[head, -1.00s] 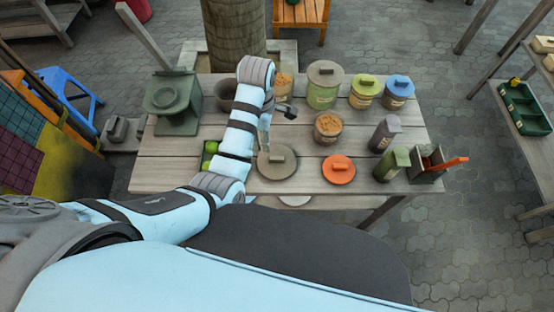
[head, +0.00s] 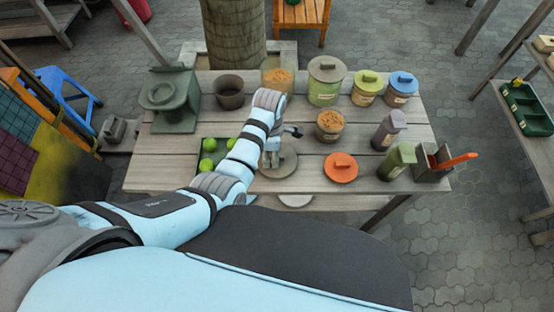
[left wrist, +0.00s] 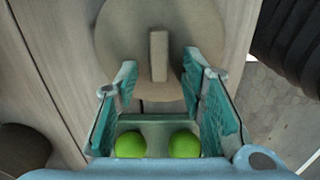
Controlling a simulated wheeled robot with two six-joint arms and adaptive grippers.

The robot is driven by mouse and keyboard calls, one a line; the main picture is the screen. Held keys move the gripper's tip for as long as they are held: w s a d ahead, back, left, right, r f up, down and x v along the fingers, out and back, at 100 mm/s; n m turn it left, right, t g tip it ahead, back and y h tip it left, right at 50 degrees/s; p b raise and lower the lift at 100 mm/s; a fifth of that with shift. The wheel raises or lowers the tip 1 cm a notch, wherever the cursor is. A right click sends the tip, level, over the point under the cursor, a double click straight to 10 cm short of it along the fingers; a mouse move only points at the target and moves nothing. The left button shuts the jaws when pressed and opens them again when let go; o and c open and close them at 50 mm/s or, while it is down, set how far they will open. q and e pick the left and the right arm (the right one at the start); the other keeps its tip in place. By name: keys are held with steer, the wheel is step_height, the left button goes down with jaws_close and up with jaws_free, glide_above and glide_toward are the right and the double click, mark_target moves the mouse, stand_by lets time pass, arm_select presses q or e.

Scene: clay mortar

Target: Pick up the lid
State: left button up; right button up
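A round grey-brown lid (head: 288,165) with a bar handle lies on the table near its front edge; my left gripper and arm hide part of it. In the left wrist view the lid (left wrist: 115,35) fills the upper middle, with its handle (left wrist: 158,57) upright in the picture. My left gripper (left wrist: 157,72) is open, with the handle in line with the gap between its fingers. A second, orange lid (head: 341,167) lies to the right. My right gripper is not in view.
A tray (head: 217,148) with green balls lies left of the lid. An open jar (head: 329,125) with brown contents stands behind, and lidded canisters (head: 325,82) stand farther back. Dark and green bottles (head: 396,162) stand at the right. The table (head: 160,175) is bare at the front left.

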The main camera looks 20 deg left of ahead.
arm_select(q)
steer(key=shift+c, duration=0.6)
jaws_close()
steer(key=shift+r, duration=0.1)
